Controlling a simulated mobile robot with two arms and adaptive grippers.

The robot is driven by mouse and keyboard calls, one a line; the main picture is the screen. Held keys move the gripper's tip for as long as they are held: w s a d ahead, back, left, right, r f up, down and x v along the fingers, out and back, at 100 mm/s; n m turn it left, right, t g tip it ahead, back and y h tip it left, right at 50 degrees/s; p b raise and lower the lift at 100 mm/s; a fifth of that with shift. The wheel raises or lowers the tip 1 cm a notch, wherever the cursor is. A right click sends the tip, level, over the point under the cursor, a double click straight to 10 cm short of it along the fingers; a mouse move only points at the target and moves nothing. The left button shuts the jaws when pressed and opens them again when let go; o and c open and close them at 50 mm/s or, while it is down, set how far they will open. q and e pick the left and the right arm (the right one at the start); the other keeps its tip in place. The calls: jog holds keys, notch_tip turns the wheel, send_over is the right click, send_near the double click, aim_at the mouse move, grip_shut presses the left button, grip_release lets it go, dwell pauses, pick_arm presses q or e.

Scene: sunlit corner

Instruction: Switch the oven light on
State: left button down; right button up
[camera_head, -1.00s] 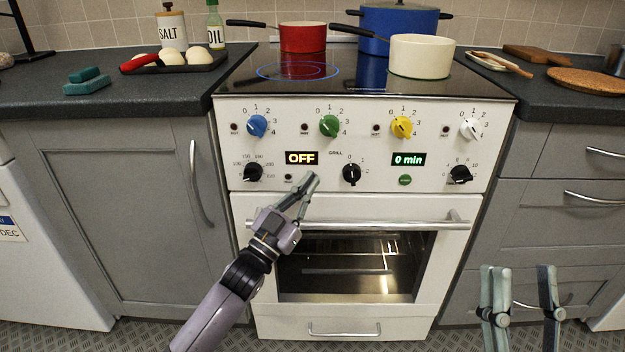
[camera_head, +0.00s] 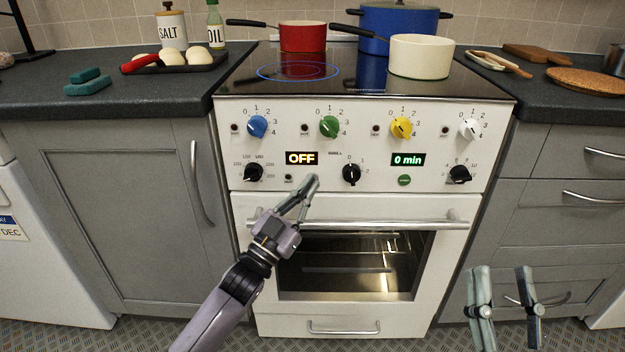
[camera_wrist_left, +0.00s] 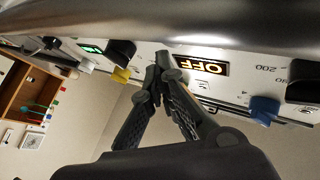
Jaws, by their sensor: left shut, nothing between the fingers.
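The white oven (camera_head: 350,325) stands in the middle of the head view, with its control panel above the door. The orange display (camera_head: 301,158) reads OFF, and it also shows in the left wrist view (camera_wrist_left: 202,66). The oven window (camera_head: 345,268) looks bright inside at its right part. Black knobs are at the panel's left (camera_head: 253,172), middle (camera_head: 351,174) and right (camera_head: 460,174). My left gripper (camera_head: 314,181) is shut and empty, its tips close below the display; I cannot tell if they touch the panel. My right gripper (camera_head: 500,275) is open and empty at the lower right.
The door handle (camera_head: 420,224) crosses just beneath my left fingertips. Blue (camera_head: 257,126), green (camera_head: 328,126), yellow (camera_head: 401,127) and white (camera_head: 469,129) knobs line the panel's top row. A green button (camera_head: 404,180) sits at its right. Pots stand on the hob.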

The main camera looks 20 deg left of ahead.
pick_arm(q)
jog(key=shift+s+d, duration=0.1)
jog(key=shift+s, duration=0.25)
jog(key=s+p, duration=0.1)
jog(key=s, duration=0.1)
jog(key=s+d+p, duration=0.1)
jog(key=s+p, duration=0.1)
jog(key=s, duration=0.1)
jog(key=shift+d, duration=0.2)
pick_arm(e)
notch_tip(320, 180, down, 14)
jog(key=w+d+g+h, duration=0.1)
jog(key=w+g+h, duration=0.1)
jog(key=g, duration=0.6)
jog(key=shift+d+r+h, duration=0.2)
jog(key=shift+r+h, duration=0.05)
jog(key=shift+h, duration=0.15)
jog(key=shift+w, duration=0.1)
